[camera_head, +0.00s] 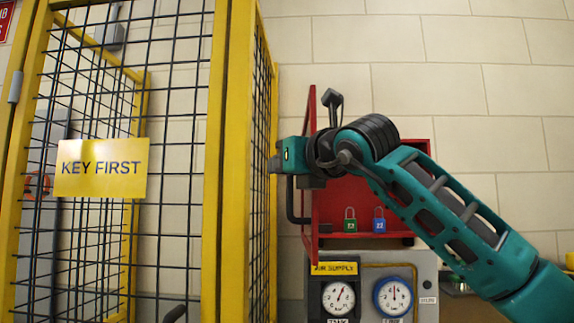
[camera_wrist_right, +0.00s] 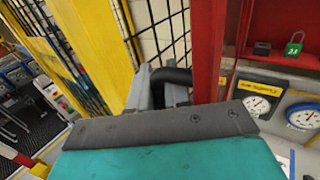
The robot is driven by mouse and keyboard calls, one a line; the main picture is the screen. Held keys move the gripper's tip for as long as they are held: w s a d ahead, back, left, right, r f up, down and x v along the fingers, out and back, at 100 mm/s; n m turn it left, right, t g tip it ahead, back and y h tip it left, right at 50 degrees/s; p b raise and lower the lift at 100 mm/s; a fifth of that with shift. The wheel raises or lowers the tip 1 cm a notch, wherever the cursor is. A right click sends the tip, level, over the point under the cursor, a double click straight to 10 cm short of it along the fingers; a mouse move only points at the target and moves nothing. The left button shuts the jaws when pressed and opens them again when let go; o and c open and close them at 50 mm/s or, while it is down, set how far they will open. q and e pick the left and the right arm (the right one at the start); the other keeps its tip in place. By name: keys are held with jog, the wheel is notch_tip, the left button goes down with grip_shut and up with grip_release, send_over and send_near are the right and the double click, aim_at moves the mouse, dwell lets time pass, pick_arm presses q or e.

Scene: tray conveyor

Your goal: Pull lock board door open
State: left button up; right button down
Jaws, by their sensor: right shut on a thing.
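The lock board (camera_head: 350,195) is a red wall cabinet in the head view, partly hidden behind my right arm. Its red door (camera_head: 311,235) stands open at the left side, seen nearly edge-on; it also shows in the right wrist view (camera_wrist_right: 208,50). My right gripper (camera_head: 297,179) is at the outer face of the door, shut on its black bar handle (camera_head: 291,207). In the right wrist view, the handle (camera_wrist_right: 178,75) runs between the grey fingers (camera_wrist_right: 160,92). My left gripper is not in view.
A yellow-framed mesh cage (camera_head: 217,160) with a "KEY FIRST" sign (camera_head: 102,168) stands close to the left of the gripper. A grey air supply panel with gauges (camera_head: 338,298) is below the board. The wall to the right is bare.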

jog(key=shift+d+r, duration=0.1)
jog(key=shift+r, duration=0.3)
jog(key=c, duration=1.4)
grip_release()
jog(key=shift+c, duration=0.2)
jog(key=shift+d, duration=0.1)
jog(key=b+v, duration=0.4)
jog(key=v, duration=0.8)
jog(key=shift+s+f, duration=0.4)
jog(key=shift+s, duration=0.05)
